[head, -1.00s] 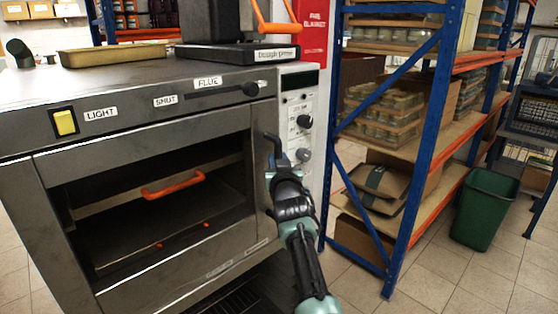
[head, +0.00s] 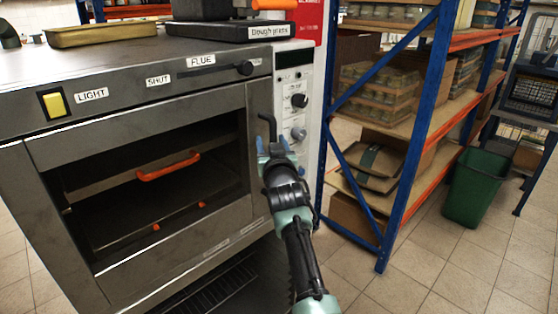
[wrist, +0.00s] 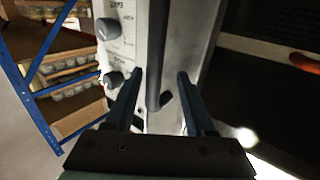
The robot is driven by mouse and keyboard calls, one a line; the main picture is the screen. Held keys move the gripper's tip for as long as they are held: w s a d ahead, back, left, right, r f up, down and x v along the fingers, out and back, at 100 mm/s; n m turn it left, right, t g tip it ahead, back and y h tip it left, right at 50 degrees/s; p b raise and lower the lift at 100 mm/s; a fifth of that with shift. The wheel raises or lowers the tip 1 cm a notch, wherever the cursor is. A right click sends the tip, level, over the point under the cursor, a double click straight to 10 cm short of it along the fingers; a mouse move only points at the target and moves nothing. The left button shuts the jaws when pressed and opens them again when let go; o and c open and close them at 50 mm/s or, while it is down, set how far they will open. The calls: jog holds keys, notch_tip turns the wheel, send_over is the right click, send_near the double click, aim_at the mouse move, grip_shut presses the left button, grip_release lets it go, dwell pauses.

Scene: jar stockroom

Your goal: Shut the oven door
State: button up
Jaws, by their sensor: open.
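The oven door (head: 140,135) is a steel frame around a large dark window or opening on the oven front. I cannot tell how far it stands from the oven body. A dark upright bar handle (head: 267,124) is at its right edge. My gripper (head: 276,148) is at the lower part of this handle, hiding its lower end. In the wrist view the handle (wrist: 157,50) runs between the two fingers of my open gripper (wrist: 160,75), with a gap on each side. An orange handle (head: 168,167) shows inside the oven.
A control panel with knobs (head: 298,100) is just right of the handle. A blue and orange shelf rack (head: 405,140) with jars stands at the right, and a green bin (head: 475,188) beyond it. A tray (head: 100,33) lies on the oven top. Floor is clear at lower right.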

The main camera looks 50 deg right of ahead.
jog(key=v, duration=1)
jog(key=shift+s, duration=0.45)
jog(key=w+a+r+n+t+y, duration=0.1)
jog(key=a+r+n+t+y, duration=0.15)
jog(key=a+r, duration=0.8)
jog(key=w+a+r+n+t+y, duration=0.15)
jog(key=a+r+t, duration=0.25)
jog(key=a+r, duration=0.6)
jog(key=s+a+r+n+t+y+p, duration=0.1)
jog(key=s+a+r+t+y, duration=0.2)
jog(key=s+a+r, duration=0.5)
jog(key=s+a+r+n+t+y+p, duration=0.1)
jog(key=s+a+r+n+t+y, duration=0.1)
jog(key=s+a+r, duration=0.5)
jog(key=a+r+t+y, duration=0.1)
jog(key=a, duration=0.5)
jog(key=shift+s+a+y, duration=0.15)
jog(key=shift+s+y, duration=0.25)
jog(key=shift+t, duration=0.25)
